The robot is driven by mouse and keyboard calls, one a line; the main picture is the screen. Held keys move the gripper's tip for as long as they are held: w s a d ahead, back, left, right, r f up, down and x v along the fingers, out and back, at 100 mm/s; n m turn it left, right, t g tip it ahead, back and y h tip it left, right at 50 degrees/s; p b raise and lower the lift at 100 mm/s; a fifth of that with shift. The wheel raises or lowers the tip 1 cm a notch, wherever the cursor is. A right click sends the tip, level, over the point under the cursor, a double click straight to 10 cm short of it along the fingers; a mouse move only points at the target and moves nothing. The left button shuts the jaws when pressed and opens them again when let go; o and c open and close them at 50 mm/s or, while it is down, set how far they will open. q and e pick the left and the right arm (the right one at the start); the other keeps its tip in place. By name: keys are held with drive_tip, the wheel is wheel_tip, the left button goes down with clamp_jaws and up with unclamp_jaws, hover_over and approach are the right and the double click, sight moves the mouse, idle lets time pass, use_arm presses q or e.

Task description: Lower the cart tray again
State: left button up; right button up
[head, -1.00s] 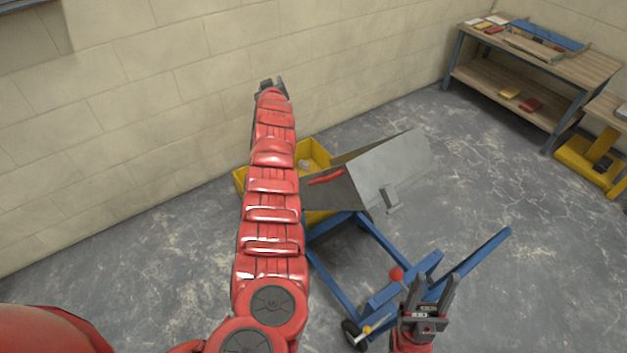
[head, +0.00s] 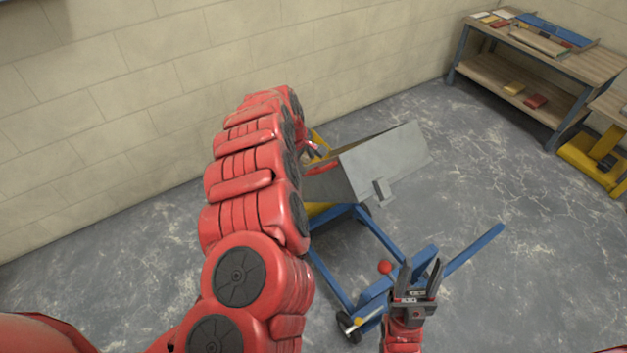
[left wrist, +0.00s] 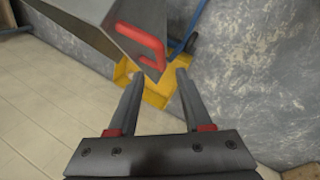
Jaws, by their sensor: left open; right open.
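The grey metal cart tray (head: 385,165) is tilted up on the blue cart frame (head: 378,240). Its red handle (left wrist: 143,45) shows on the tray's side in the left wrist view, and partly in the head view (head: 322,169). My left gripper (left wrist: 154,78) is open and empty, with the handle just beyond its fingertips. In the head view the left gripper (head: 313,151) is small and partly hidden by my arm. My right gripper (head: 422,270) is open and empty at the cart's near end, beside a lever with a red knob (head: 386,267).
A block wall runs behind. A workbench (head: 545,65) stands at the back right. The floor right of the cart is clear.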

sight(310, 172)
use_arm(q)
drive_tip(key=b+x, duration=0.1)
drive_tip(key=x, duration=0.1)
drive_tip(key=b+x, duration=0.4)
drive_tip(key=shift+a+f, duration=0.2)
drive_tip(key=shift+f, duration=0.2)
drive_tip(key=shift+w+d+f+p, duration=0.15)
drive_tip(key=shift+w+f+p, duration=0.1)
drive_tip(key=shift+p, duration=0.05)
drive_tip(key=shift+x, duration=0.95)
drive_tip(key=shift+w+f, duration=0.2)
drive_tip(key=shift+f, duration=0.45)
drive_tip(key=shift+w+d+f, duration=0.15)
drive_tip(key=shift+w+f, duration=0.05)
drive_tip(key=shift+f, duration=0.25)
drive_tip(key=shift+d+f, duration=0.15)
drive_tip(key=shift+d, duration=0.05)
clamp_jaws()
